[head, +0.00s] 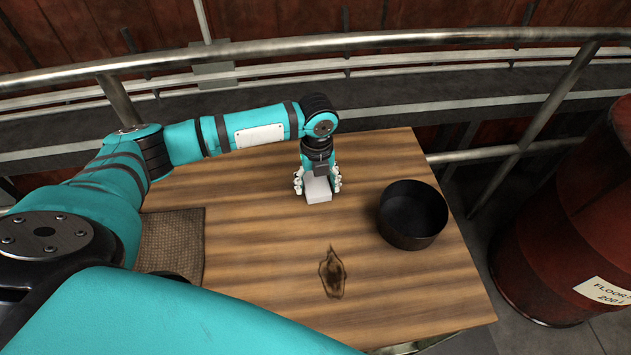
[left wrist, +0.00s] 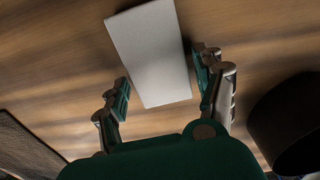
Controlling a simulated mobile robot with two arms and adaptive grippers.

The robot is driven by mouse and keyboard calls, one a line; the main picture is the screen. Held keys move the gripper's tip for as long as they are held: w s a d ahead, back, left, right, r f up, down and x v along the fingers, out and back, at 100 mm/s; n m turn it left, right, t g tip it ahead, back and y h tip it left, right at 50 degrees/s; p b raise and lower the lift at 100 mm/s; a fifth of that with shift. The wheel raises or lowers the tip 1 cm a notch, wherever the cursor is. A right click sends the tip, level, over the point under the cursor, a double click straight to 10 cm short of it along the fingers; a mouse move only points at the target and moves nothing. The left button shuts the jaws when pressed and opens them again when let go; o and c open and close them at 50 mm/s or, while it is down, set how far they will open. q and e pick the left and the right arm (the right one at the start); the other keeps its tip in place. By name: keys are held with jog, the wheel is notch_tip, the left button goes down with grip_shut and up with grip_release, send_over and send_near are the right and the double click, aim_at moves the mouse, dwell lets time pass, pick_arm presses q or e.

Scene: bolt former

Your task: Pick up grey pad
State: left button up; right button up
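The grey pad (head: 318,191) is a pale rectangular block on the wooden table, towards its back middle. My left gripper (head: 318,187) is over it, pointing down, with one finger on each side. In the left wrist view the pad (left wrist: 152,50) lies between the two spread fingers (left wrist: 163,88). Gaps show between the pad and the finger pads, so the gripper is open around it and not clamped. The pad's rear part is hidden by the gripper in the head view. My right gripper is not in view.
A black round pan (head: 412,214) stands on the table (head: 260,260) to the right of the pad. A woven brown mat (head: 172,243) lies at the left. A metal railing (head: 400,40) runs behind the table, and a red barrel (head: 570,235) stands at the right.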

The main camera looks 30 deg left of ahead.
aim_at(317, 184)
pick_arm(q)
jog(key=c, duration=0.5)
jog(key=shift+r, duration=0.1)
jog(key=shift+r, duration=0.5)
notch_tip(317, 184, up, 2)
jog(key=shift+w+r+b, duration=0.1)
jog(key=shift+b, duration=0.2)
jog(key=s+a, duration=0.3)
jog(key=s, duration=0.1)
jog(key=s+a+r+b, duration=0.1)
jog(key=s+a, duration=0.2)
jog(key=a, duration=0.1)
jog(key=s+a+b, duration=0.1)
jog(key=s+a, duration=0.3)
jog(key=shift+s+a+r, duration=0.1)
jog(key=shift+s+r, duration=0.2)
jog(key=shift+r, duration=0.05)
